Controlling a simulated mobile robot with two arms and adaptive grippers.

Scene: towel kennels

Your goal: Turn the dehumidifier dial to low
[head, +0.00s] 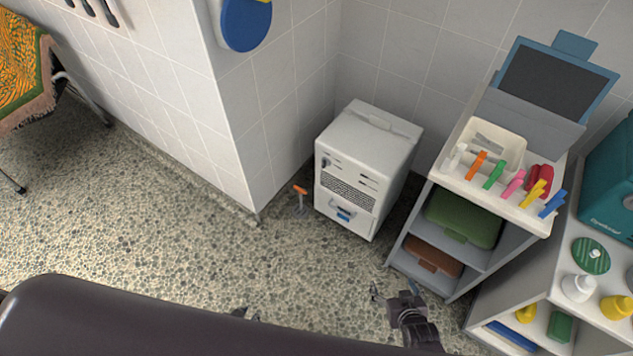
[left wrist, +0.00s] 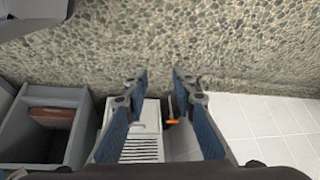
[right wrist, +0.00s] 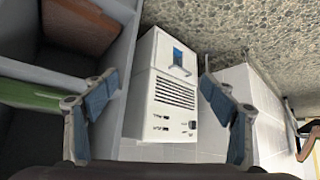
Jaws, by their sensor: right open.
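The white dehumidifier (head: 362,160) stands on the floor against the tiled wall, beside a corner. Its front has a dark dial (head: 326,163) at the upper left, a vent grille and a blue-marked handle lower down. In the right wrist view the dehumidifier (right wrist: 160,104) appears upside down between the fingers, with the dark dial (right wrist: 193,125) visible; its setting is too small to read. My right gripper (head: 394,289) is open and empty, in front of the dehumidifier and apart from it. My left gripper (left wrist: 160,74) is open and empty; only its tips show in the head view.
A grey shelf cart (head: 400,262) with colored clips, a green case and a brown box stands close right of the dehumidifier. An orange-topped object (head: 300,190) stands on the floor to its left. The wall corner (head: 255,215) juts out there. Pebbled floor in front is clear.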

